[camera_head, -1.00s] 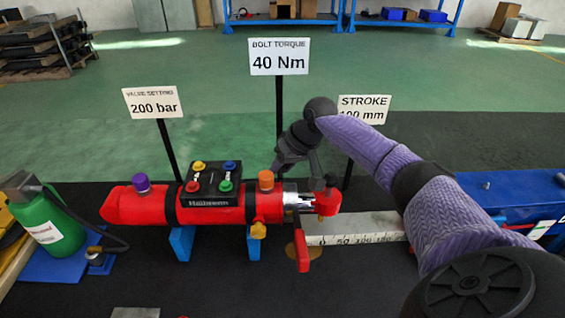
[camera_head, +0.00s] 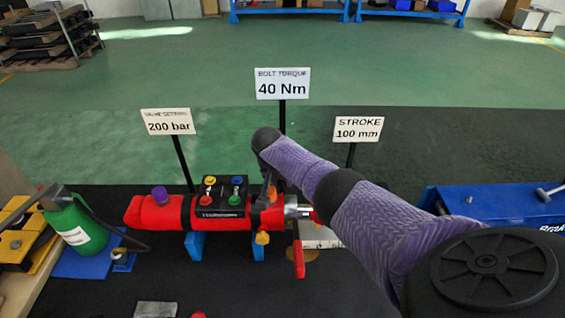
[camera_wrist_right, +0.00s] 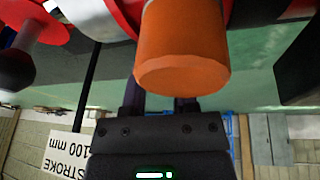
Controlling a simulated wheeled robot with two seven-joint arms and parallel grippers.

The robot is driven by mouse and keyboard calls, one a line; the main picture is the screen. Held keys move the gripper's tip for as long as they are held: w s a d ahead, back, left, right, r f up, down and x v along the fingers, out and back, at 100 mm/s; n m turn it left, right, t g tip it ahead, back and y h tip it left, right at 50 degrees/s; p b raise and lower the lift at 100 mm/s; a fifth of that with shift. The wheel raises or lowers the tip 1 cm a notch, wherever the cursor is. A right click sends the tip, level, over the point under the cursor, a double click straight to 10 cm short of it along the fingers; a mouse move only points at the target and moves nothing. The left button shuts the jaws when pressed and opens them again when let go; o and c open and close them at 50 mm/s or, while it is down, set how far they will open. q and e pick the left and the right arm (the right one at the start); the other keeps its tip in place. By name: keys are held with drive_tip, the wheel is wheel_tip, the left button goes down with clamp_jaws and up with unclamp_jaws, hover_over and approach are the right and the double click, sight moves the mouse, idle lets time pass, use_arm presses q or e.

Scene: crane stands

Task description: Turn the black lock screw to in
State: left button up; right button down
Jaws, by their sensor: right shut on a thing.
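The red cylinder (camera_head: 152,214) lies across two blue supports on the dark table in the head view. My right gripper (camera_head: 267,189) reaches down at its right end, partly hidden by my arm. In the right wrist view, an orange knob (camera_wrist_right: 183,45) fills the upper middle, in front of the dark fingers. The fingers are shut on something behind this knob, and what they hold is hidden. I cannot make out the black lock screw in either view. My left gripper is not in view.
A black block with coloured knobs (camera_head: 220,209) sits on the cylinder. A red lever (camera_head: 298,260) hangs at its right end, near a yellow knob (camera_head: 262,238). A green bottle (camera_head: 75,226) stands left and a blue unit (camera_head: 490,202) right. Three signs stand behind.

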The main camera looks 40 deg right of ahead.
drive_tip(key=shift+a+f+m+g+h+b, duration=0.1)
drive_tip(key=shift+m+g+h+b, duration=0.3)
drive_tip(key=shift+m+g+b, duration=0.3)
drive_tip(key=shift+c, duration=1.9)
unclamp_jaws()
